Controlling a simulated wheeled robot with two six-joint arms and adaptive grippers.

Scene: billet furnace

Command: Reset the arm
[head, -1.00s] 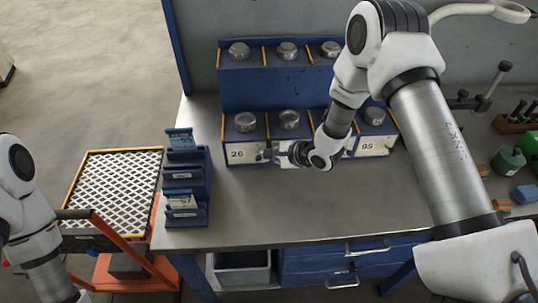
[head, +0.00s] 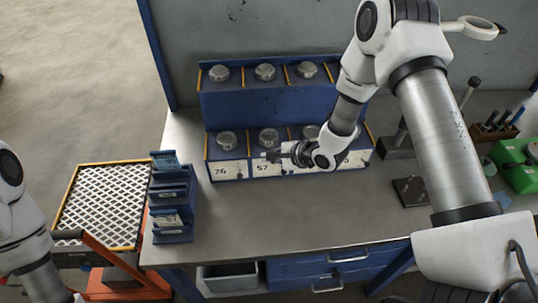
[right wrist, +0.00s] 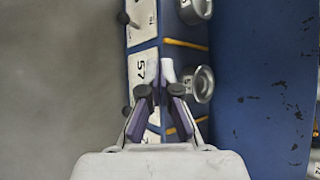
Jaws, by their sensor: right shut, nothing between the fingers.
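My right gripper (head: 268,156) is shut and empty in front of the lower row of a blue two-tier rack (head: 250,108), near the label 57 (head: 263,168). In the right wrist view my right gripper (right wrist: 165,80) points at the rack front, with the 57 label (right wrist: 141,72) and a round metal piece (right wrist: 203,84) just beyond its fingers. I cannot tell whether it touches the rack. My left arm shows at the left edge of the head view, but its gripper is out of view.
The grey bench top (head: 300,215) is clear in front of the rack. A blue card holder (head: 173,205) stands at its left edge. An orange cart with a mesh top (head: 103,205) stands left of the bench. Tools and a green object (head: 517,160) lie at the right.

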